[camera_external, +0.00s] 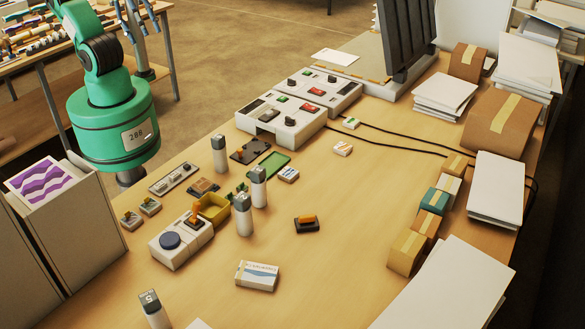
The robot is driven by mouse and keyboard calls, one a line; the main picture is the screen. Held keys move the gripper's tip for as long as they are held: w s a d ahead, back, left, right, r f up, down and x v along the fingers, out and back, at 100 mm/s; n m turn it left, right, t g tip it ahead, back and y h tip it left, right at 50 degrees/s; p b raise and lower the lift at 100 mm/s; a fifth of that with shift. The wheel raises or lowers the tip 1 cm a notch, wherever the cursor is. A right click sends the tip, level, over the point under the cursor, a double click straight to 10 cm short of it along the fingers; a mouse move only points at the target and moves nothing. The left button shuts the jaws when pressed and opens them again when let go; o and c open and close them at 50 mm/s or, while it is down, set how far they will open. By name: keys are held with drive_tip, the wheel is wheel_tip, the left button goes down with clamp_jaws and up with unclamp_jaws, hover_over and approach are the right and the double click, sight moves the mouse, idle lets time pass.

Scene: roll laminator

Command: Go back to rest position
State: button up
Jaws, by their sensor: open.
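My green arm (104,68) stands at the upper left, beside the wooden table (350,215). The arm runs up and out of the top left of the picture. I cannot make out my gripper in this view. Grey finger-like prongs show behind the arm, but I cannot tell that they belong to it. No part of the arm is seen touching the objects on the table.
Control boxes (281,118) stand at the table's back. Several grey cylinders (244,214) stand near a blue-button box (174,244). Grey cabinets (38,232) flank the arm's lower left. Cartons (407,252) and paper stacks (495,187) line the right. The table's middle right is mostly clear.

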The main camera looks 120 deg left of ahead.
wheel_tip(320, 180, down, 10)
drive_tip(key=b, duration=0.9)
drive_tip(key=shift+b, duration=0.35)
